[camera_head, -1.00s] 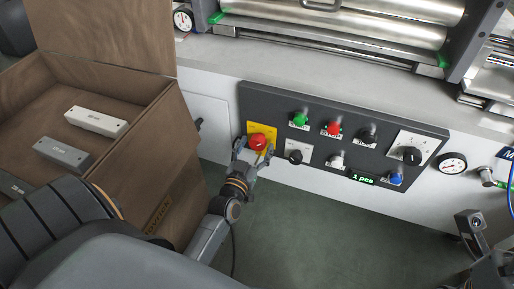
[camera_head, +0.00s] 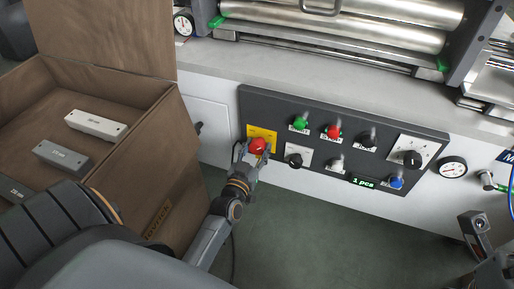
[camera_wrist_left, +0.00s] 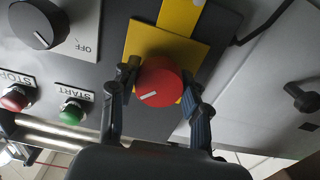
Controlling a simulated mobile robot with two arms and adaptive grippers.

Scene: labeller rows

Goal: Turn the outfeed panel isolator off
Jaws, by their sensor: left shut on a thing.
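The isolator is a red round knob (camera_head: 257,146) on a yellow plate (camera_head: 262,133), at the left end of the dark control panel (camera_head: 345,107). My left gripper (camera_head: 251,156) is at the knob, its fingers on either side. In the left wrist view the red knob (camera_wrist_left: 158,82) sits between the two fingertips (camera_wrist_left: 159,84), and the gripper is shut on it. A white mark on the knob's face points to the lower left in that view. Part of my right gripper (camera_head: 474,226) shows at the lower right; its fingers are not clear.
A black selector (camera_head: 294,160) sits right of the isolator, below green (camera_head: 300,120) and red (camera_head: 334,131) buttons. A larger black dial (camera_head: 412,158) is at the panel's right end. A brown box (camera_head: 140,150) with labelled blocks stands left of my left arm. The floor below the panel is clear.

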